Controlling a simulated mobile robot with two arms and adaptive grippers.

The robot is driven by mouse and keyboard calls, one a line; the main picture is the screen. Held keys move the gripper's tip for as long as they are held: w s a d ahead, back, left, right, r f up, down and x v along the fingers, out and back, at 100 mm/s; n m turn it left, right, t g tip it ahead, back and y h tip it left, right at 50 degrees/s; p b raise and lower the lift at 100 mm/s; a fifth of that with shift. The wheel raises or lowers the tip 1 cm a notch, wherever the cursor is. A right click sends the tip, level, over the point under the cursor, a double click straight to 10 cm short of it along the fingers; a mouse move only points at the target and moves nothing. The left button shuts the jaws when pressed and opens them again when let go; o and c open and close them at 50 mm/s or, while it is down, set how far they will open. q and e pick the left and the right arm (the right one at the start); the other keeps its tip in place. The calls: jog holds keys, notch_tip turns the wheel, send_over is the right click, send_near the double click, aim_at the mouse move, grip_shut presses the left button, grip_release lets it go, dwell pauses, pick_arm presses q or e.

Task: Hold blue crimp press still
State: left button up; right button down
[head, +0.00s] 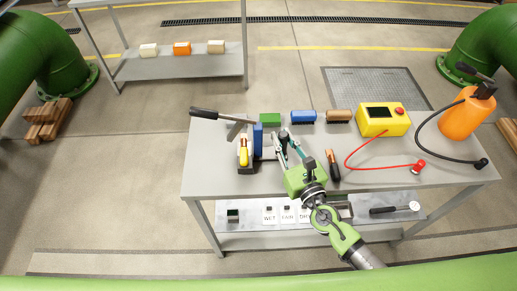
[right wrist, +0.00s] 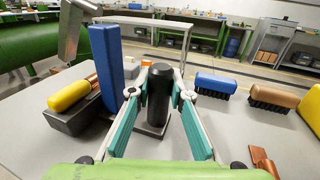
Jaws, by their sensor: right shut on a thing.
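The blue crimp press (head: 258,138) stands on the left part of the grey table, with a long dark-handled lever (head: 204,113) reaching left. Its upright blue column also shows in the right wrist view (right wrist: 106,62). A black round post (right wrist: 161,112) on a flat plate stands just right of the column; I cannot tell for sure how it joins the press. My right gripper (head: 284,146) is shut on this post, its two teal-padded fingers on either side in the right wrist view (right wrist: 164,85). My left gripper is not in view.
A yellow rounded piece (head: 243,153) lies at the press's left. Green (head: 270,120), blue (head: 303,117) and brown (head: 339,116) brushes line the back edge.

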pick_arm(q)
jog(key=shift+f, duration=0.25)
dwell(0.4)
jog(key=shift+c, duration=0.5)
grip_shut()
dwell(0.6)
